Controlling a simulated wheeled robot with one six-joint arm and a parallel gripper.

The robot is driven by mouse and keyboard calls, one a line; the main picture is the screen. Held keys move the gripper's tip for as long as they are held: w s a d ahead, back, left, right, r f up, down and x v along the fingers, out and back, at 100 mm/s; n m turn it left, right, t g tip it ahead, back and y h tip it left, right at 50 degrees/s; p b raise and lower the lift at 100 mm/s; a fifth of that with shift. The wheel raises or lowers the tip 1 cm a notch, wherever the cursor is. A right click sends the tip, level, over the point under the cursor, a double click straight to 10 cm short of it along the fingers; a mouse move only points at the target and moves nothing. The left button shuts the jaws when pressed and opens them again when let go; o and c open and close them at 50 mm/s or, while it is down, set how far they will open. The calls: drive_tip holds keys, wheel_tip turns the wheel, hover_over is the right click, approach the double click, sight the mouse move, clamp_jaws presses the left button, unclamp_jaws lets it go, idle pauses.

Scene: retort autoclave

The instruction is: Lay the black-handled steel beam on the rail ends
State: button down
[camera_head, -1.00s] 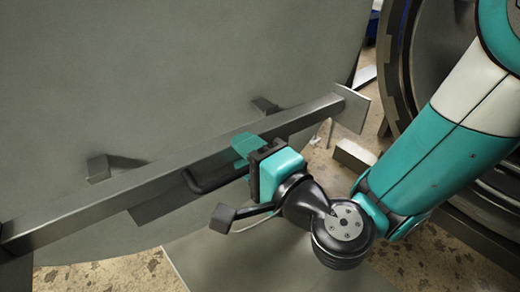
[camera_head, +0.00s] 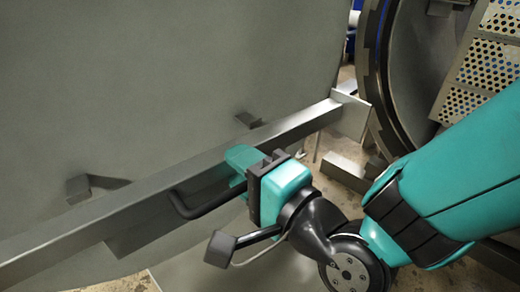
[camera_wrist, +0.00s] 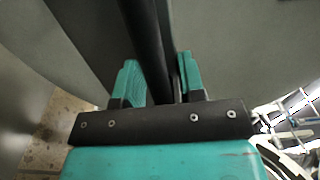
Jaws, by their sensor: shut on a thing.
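The long grey steel beam (camera_head: 90,228) runs from the lower left to the upper middle of the head view, with a flat end plate (camera_head: 350,115) at its right end. Its black bar handle (camera_head: 195,205) stands out from the near side. My gripper (camera_head: 245,165) is shut on that handle. In the wrist view the handle (camera_wrist: 145,45) passes between the green fingers (camera_wrist: 155,80). The fingers partly hide the handle. I cannot pick out the rail ends for certain.
A large grey round door (camera_head: 150,70) fills the left behind the beam, with dark brackets (camera_head: 78,188) on it. The round vessel opening (camera_head: 400,80) stands at the right, with perforated panels (camera_head: 485,75) inside. A light block (camera_head: 345,170) sits below the end plate.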

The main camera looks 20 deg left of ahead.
wheel_tip(320, 180, up, 8)
drive_tip(key=p, duration=0.7)
drive_tip(key=shift+w+f, duration=0.15)
